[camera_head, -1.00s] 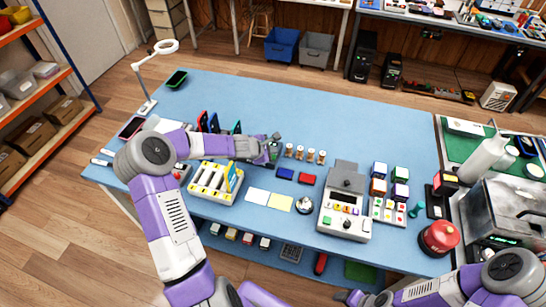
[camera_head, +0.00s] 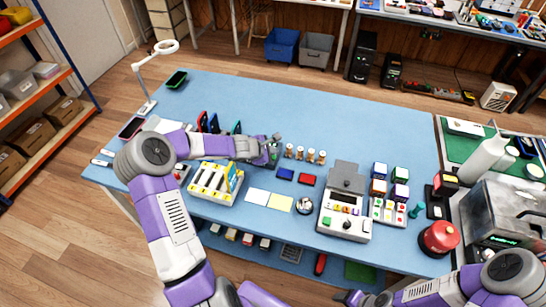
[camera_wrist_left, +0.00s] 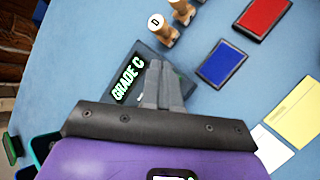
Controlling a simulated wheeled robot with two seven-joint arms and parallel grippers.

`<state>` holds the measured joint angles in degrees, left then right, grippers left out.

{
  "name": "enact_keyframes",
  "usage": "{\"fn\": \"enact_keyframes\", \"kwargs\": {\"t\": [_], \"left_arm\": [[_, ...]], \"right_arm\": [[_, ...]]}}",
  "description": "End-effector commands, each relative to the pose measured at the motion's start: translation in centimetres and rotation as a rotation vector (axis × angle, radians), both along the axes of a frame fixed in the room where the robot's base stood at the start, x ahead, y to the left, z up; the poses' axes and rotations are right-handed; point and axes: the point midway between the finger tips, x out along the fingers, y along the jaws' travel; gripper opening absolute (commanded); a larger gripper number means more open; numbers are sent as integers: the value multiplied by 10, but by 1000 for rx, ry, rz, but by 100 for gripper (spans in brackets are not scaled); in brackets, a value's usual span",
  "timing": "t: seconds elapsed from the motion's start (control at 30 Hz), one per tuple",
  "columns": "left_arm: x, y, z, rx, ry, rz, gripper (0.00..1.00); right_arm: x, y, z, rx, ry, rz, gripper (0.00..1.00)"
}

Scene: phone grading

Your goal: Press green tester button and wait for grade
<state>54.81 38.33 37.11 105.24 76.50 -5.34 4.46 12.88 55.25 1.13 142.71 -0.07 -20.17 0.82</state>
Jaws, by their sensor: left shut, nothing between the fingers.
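The tester is a dark device whose screen (camera_wrist_left: 127,80) reads "GRADE C" in bright letters in the left wrist view. My left gripper (camera_wrist_left: 159,65) is shut and empty, with its fingertips over the tester beside the screen. I cannot tell whether the tips touch it. The green button does not show; the fingers may hide it. In the head view my left gripper (camera_head: 275,148) is near the middle of the blue table and covers most of the tester. My right arm shows at the bottom right, but its fingers are out of view.
Wooden stamps (camera_head: 311,155) stand right of the left gripper, with a blue pad (camera_head: 285,174) and a red pad (camera_head: 307,180) nearby. A white-and-yellow slotted tray (camera_head: 212,183) is in front. A grey machine (camera_head: 344,213) stands to the right.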

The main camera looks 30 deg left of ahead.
Motion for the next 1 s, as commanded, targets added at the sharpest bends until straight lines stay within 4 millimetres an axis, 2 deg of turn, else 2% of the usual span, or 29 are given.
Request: {"fn": "enact_keyframes", "kwargs": {"t": [0.5,0.8,1.0], "left_arm": [[0,0,0,0,0,0,0],[0,-1,-9,0,-1,-1,0],[0,0,-8,-1,-1,-1,0]], "right_arm": [[0,0,0,0,0,0,64],[0,0,-10,0,0,0,64],[0,0,-9,0,0,0,64]]}}
